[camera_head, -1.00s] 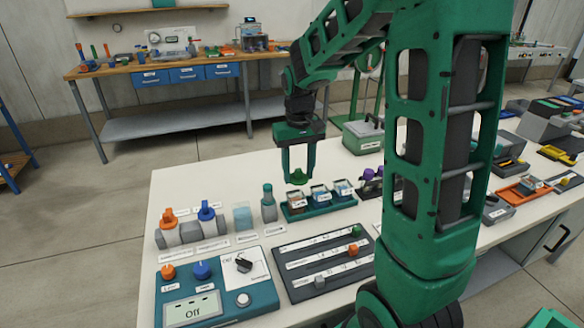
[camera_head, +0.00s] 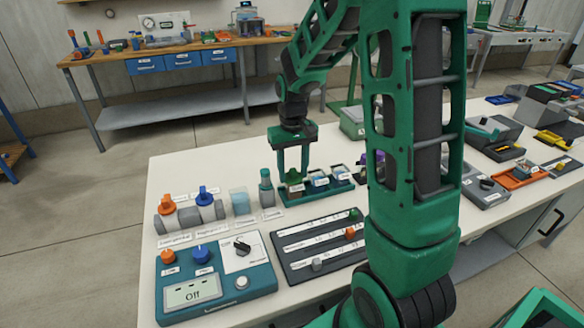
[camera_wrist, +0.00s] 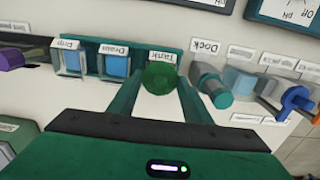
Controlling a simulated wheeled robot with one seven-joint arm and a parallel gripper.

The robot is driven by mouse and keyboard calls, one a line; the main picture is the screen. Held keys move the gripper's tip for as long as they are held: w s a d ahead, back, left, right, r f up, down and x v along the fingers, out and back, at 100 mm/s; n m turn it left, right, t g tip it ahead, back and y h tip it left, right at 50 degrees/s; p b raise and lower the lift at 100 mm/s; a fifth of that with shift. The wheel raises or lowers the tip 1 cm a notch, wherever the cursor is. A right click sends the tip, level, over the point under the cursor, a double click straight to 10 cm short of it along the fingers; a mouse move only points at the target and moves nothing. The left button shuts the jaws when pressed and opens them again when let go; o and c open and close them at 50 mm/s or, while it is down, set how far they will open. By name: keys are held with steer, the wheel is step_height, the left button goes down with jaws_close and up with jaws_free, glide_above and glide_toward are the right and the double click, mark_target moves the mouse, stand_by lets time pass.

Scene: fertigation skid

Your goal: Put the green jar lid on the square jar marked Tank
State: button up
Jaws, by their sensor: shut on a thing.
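The round green jar lid (camera_wrist: 160,77) is held between the two fingertips of my gripper (camera_wrist: 158,82), which is shut on it. In the head view my gripper (camera_head: 294,182) points straight down over the left end of the green jar rack (camera_head: 325,200). The lid sits right over the square jar marked Tank (camera_head: 297,191), hiding most of it in the wrist view, where its Tank label (camera_wrist: 167,56) shows just beyond the lid. I cannot tell whether the lid touches the jar's rim.
Two open square jars with blue contents, Drain (camera_wrist: 116,65) and Drip (camera_wrist: 72,60), stand beside it in the rack. A green-capped grey bottle (camera_head: 266,190) is close on the left. A control box (camera_head: 217,278) and a slider panel (camera_head: 320,245) lie in front.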

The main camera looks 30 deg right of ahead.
steer(key=o, duration=1.1)
steer(key=shift+r, duration=3.5)
